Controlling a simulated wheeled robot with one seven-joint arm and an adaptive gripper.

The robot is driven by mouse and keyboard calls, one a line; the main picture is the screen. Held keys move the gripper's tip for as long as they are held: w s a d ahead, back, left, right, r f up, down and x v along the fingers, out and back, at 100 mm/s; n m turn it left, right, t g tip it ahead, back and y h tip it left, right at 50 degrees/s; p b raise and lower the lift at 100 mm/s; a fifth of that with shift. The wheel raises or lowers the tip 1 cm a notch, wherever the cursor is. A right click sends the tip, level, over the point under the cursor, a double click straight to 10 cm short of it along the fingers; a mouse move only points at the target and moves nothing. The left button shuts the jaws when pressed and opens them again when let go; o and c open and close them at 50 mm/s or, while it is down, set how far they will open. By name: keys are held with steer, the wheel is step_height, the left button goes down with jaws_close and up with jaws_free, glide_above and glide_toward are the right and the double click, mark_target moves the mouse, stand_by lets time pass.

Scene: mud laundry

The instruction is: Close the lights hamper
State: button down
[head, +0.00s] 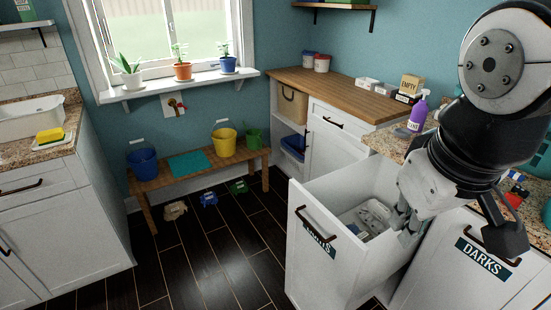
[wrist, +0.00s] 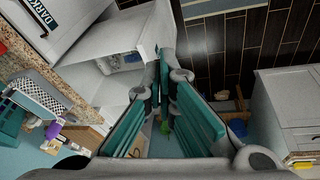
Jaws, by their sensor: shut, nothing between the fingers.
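The lights hamper (head: 345,262) is a white pull-out bin, standing open from the counter, with a dark bar handle (head: 316,223) on its front. Its dark label (head: 320,244) is partly covered by the handle. Pale laundry (head: 372,215) lies inside. My gripper (head: 404,222) is over the right side of the open bin in the head view, its fingers pointing down. In the wrist view the open hamper (wrist: 112,42) lies ahead and left of my shut, empty fingers (wrist: 165,68). I cannot tell whether they touch the bin.
The closed darks hamper (head: 478,270) is right of the open one. A purple bottle (head: 418,112) and boxes stand on the counters behind. A low wooden bench (head: 165,178) with buckets is at the back left. The dark floor (head: 210,260) left of the hamper is clear.

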steer(key=w+a+f+n+g+h+b, duration=0.15)
steer(key=w+f+n, duration=0.25)
steer(key=w, duration=0.4)
steer(key=w+a+f+n+h+b, duration=0.1)
steer(key=w+a+f+n+b, duration=0.2)
steer(key=w+f, duration=0.35)
steer(key=w+a+f+n+h+b, duration=0.2)
steer(key=w+f+n+b, duration=0.15)
steer(key=w, duration=0.65)
steer(key=w+a+f+n+t+h+b, duration=0.1)
steer(key=w+a+f+n+b, duration=0.1)
steer(key=w+a+f+n, duration=0.45)
steer(key=w+a+f+n+h+b, duration=0.1)
steer(key=w+a+f+b, duration=0.15)
steer(key=f, duration=0.65)
steer(key=w+a+f+n+t+h+b, duration=0.1)
steer(key=w+a+f+n, duration=0.3)
steer(key=f, duration=0.3)
steer(key=b, duration=0.2)
glide_toward(295, 222)
step_height(295, 222, down, 4)
steer(key=w+d, duration=0.1)
steer(key=d, duration=0.1)
steer(key=shift+w+d+r+m, duration=0.2)
steer(key=shift+w+d+m, duration=0.1)
steer(key=shift+d+m, duration=0.15)
steer(key=shift+d, duration=0.2)
